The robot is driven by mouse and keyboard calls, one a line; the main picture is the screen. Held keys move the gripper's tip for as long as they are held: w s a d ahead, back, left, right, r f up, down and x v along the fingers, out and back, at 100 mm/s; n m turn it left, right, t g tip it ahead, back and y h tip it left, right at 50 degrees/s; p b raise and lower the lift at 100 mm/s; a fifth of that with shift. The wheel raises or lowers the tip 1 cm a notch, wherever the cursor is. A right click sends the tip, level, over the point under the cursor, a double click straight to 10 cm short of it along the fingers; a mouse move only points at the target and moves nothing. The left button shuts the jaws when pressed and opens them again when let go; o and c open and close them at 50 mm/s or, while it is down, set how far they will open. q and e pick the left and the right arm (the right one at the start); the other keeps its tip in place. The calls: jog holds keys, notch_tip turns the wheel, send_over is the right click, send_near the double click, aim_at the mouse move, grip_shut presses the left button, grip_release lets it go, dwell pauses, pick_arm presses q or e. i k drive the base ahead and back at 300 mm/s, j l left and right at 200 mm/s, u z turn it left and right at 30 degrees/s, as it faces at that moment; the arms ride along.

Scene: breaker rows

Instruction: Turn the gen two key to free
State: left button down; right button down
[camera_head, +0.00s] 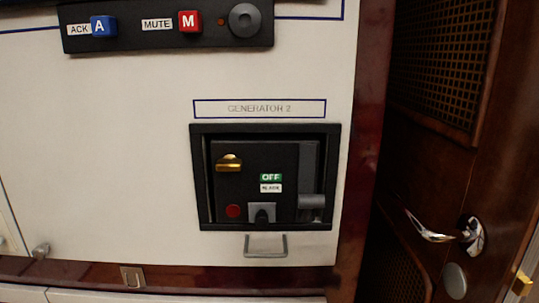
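The generator 2 breaker (265,178) is a black recessed unit in a white panel, below a label reading GENERATOR 2 (260,108). A brass key (229,163) sits at the upper left of its face, with its bow lying about horizontal. A green OFF marker (271,177) shows at the middle right, with a small white label (271,188) under it that is hard to read. A red round button (233,211) and a grey part (262,213) are along the bottom. A grey handle (311,201) is at the right. Neither gripper is in view.
A metal pull handle (265,245) juts out below the breaker. Above is a black strip with a blue A button (104,26), a red M button (190,21) and a round knob (245,20). A dark wooden door with a lever handle (430,229) stands at the right.

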aim_at(230, 163)
jog(key=u, duration=1.65)
jog(key=k+j, duration=0.2)
jog(key=k, duration=0.35)
jog(key=k+j, duration=0.2)
jog(key=k, duration=0.35)
jog(key=l+u, duration=0.05)
